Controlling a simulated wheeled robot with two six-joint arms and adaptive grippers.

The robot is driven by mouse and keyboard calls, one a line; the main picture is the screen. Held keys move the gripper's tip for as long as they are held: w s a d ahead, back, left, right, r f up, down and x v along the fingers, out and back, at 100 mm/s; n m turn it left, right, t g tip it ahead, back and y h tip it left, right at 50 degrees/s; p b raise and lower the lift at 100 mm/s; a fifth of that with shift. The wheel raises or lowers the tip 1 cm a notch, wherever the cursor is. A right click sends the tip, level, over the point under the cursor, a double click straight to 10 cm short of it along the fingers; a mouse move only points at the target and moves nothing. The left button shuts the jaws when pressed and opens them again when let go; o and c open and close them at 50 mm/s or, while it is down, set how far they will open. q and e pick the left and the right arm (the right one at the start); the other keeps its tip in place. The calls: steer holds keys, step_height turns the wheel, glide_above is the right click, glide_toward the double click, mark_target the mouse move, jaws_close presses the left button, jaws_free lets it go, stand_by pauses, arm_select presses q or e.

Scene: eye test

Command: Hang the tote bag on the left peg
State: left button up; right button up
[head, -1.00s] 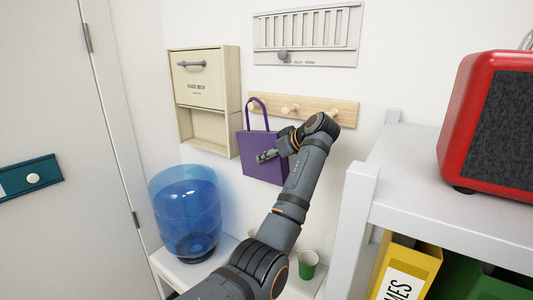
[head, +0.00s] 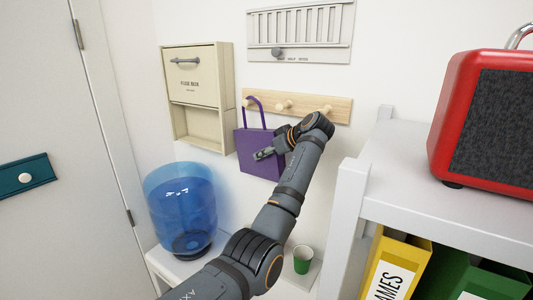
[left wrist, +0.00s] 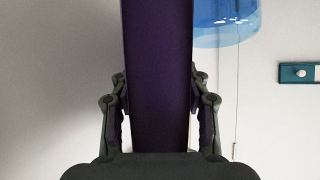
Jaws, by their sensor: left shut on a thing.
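The purple tote bag (head: 258,140) is upright at the wall, below the wooden peg rail (head: 305,103). Its handle loop rises in front of the rail's left end, at the left peg (head: 248,104). I cannot tell whether the loop is around the peg or only in front of it. My left gripper (head: 264,153) is shut on the bag's body, which also shows between its fingers in the left wrist view (left wrist: 157,70). The middle peg (head: 283,104) and right peg (head: 326,110) are bare. My right gripper is not in view.
A beige wall box (head: 190,75) is left of the rail, a grey vent (head: 300,30) above. A blue water bottle (head: 183,210) and green cup (head: 302,260) stand below. A shelf (head: 400,190) with a red speaker (head: 450,110) is on the right.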

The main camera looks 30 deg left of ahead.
arm_select(q)
steer(key=o, duration=0.9)
steer(key=shift+d+f, duration=0.1)
steer(key=shift+f, duration=0.2)
steer(key=o, duration=0.5)
steer(key=shift+w, duration=0.15)
steer(key=shift+r, duration=0.15)
steer(key=shift+d+r, duration=0.2)
steer(key=shift+d, duration=0.15)
steer(key=v, duration=0.7)
steer(key=shift+d, duration=0.15)
